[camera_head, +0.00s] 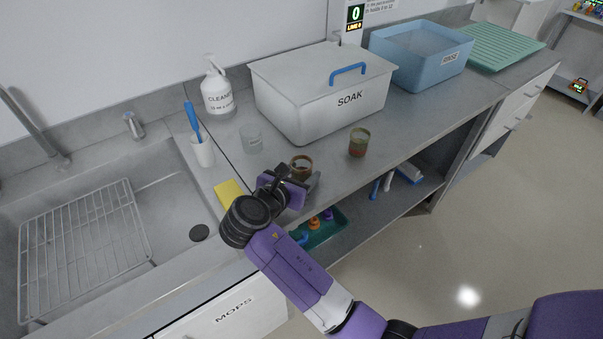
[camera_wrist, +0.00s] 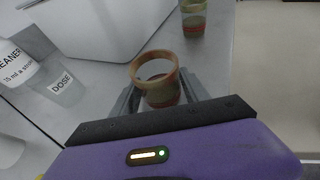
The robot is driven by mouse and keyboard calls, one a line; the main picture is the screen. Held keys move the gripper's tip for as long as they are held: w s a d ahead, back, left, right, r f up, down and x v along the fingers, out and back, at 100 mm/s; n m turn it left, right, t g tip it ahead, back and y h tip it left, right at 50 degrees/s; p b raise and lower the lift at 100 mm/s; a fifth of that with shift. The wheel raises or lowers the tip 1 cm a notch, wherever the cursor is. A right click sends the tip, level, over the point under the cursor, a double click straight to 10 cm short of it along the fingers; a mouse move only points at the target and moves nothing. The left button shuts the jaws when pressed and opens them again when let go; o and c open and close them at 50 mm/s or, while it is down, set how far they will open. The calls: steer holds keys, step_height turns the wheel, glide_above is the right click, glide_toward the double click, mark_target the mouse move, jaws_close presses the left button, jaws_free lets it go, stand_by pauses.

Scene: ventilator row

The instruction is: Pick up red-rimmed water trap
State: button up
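In the wrist view this red-rimmed water trap (camera_wrist: 154,69) sits between the two grey fingers of my gripper (camera_wrist: 157,88). The fingers are apart, one on each side of it; I cannot tell whether either touches it. A second water trap (camera_head: 359,142), with a greenish rim and a red band low down, stands to the right; it also shows at the top of the wrist view (camera_wrist: 193,17). My gripper hides the near trap's lower part in the head view.
A SOAK bin (camera_head: 320,100) stands behind the traps, with a blue RINSE tub (camera_head: 420,70) and a green rack (camera_head: 500,47) beyond. A clear DOSE cup (camera_head: 251,139), a yellow sponge (camera_head: 229,192) and a brush cup (camera_head: 203,152) lie left, by the sink.

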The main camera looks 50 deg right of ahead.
steer(key=c, duration=1)
steer(key=shift+o, duration=0.2)
steer(key=shift+r, duration=0.2)
step_height(320, 180, up, 20)
steer(key=p, duration=0.1)
steer(key=shift+f+p, duration=0.25)
steer(key=shift+p, duration=0.15)
